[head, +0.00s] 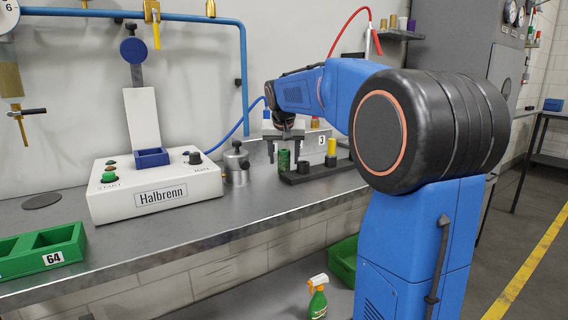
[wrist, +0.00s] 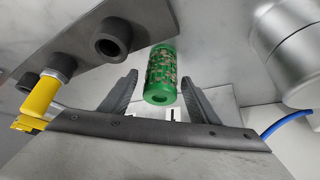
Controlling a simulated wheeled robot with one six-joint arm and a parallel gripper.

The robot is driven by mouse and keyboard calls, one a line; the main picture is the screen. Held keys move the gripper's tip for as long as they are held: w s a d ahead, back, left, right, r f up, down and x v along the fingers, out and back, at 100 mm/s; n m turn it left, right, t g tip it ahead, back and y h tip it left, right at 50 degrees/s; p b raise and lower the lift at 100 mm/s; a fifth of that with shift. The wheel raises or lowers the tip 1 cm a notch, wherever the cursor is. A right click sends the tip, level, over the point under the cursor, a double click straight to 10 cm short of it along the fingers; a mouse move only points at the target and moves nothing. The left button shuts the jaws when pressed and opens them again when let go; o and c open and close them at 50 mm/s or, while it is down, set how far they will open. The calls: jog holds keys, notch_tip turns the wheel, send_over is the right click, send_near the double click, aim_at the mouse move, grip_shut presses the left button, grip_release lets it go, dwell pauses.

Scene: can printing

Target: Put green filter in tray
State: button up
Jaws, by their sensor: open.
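In the wrist view my gripper (wrist: 160,78) has one finger on each side of the filter, with gaps visible. A green tray (head: 64,256) with compartments and a "64" label sits at the bench's left front.
The dark rack (head: 318,173) carries black holders and a yellow piece (head: 331,147). A metal canister (head: 236,166) stands left of the filter, near the white Halbrenn machine (head: 158,188). A green bin (head: 343,262) and a spray bottle (head: 317,298) are below the bench.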

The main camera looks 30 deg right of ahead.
jog(key=shift+x, duration=1.15)
jog(key=shift+c, duration=0.4)
jog(key=c, duration=1.2)
